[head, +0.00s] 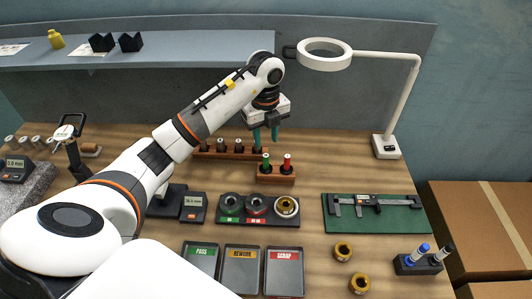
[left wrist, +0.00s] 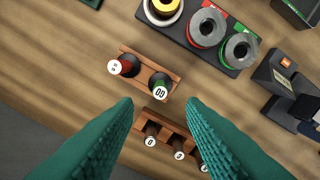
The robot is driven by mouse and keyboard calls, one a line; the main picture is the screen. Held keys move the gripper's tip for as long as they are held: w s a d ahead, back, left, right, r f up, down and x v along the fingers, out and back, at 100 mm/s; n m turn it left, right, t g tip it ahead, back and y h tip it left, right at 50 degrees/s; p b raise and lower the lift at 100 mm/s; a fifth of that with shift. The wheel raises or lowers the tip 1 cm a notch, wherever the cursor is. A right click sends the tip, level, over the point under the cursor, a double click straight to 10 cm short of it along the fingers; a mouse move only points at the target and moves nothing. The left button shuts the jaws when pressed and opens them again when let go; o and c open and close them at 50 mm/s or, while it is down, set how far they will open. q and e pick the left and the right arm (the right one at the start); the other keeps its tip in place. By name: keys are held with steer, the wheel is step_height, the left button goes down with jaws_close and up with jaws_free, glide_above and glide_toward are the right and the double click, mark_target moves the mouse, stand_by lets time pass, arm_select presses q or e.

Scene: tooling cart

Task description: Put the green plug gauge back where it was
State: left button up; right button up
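The green plug gauge (head: 266,161) stands upright in the left hole of a small wooden block (head: 276,176). A red plug gauge (head: 287,162) stands in its right hole. In the left wrist view the green gauge (left wrist: 160,84) shows its round white end cap, just beyond the fingertips and roughly centred between them; the red gauge (left wrist: 124,66) is to its left. My left gripper (head: 266,138) points down above and behind the block, its green fingers apart and nothing between them; it also shows in the left wrist view (left wrist: 160,102). My right gripper is not in view.
A longer wooden rack (head: 222,154) with several dark gauges stands close behind the block. A tray of ring gauges (head: 258,223) lies in front. A caliper on a green mat (head: 335,226) and a ring lamp (head: 387,146) are to the right. Bare table lies right of the block.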

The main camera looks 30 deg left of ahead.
arm_select(q)
step_height(320, 180, up, 5)
steer(key=shift+f, duration=0.2)
